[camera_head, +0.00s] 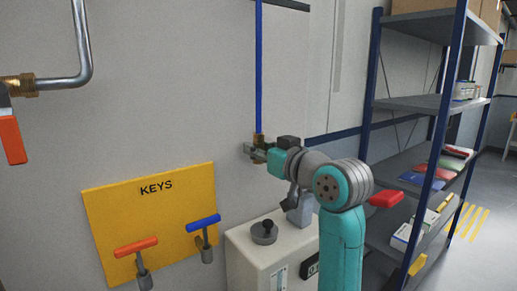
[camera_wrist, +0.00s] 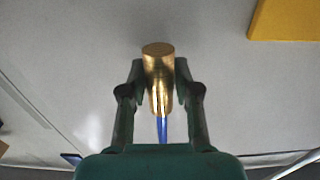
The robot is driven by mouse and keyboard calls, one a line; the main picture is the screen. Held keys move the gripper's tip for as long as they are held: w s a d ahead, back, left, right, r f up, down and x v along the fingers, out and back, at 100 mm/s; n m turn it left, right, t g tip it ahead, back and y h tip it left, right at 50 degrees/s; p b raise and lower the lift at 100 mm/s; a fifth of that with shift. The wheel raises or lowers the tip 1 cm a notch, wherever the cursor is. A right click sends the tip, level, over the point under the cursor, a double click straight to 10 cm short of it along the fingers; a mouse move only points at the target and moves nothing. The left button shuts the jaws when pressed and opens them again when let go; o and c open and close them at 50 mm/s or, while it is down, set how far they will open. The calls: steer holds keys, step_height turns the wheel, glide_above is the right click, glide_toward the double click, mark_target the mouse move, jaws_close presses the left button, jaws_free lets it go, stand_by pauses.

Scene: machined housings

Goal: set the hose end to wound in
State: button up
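The hose end is a brass fitting (camera_head: 258,140) at the bottom of a blue hose (camera_head: 259,70) that hangs straight down in front of the wall. My gripper (camera_head: 256,152) reaches to it from the right in the head view. In the wrist view the brass hose end (camera_wrist: 158,68) stands between the two fingers of my gripper (camera_wrist: 159,75), with a finger against each side. The blue hose (camera_wrist: 162,130) runs from the brass towards the palm side of the picture. The fingers partly hide the brass in the head view.
A yellow KEYS board (camera_head: 150,210) with an orange-handled and a blue-handled key is on the wall at left. A pale cabinet (camera_head: 250,265) with a black knob stands below my arm. A blue-post shelf (camera_head: 430,103) is at right. A pipe with an orange-handled valve (camera_head: 12,140) is at far left.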

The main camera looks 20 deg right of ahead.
jaws_close()
steer(key=shift+r, duration=0.1)
step_height(320, 180, up, 10)
steer(key=shift+f, duration=0.2)
steer(key=o, duration=0.6)
jaws_free()
steer(key=shift+o, duration=0.2)
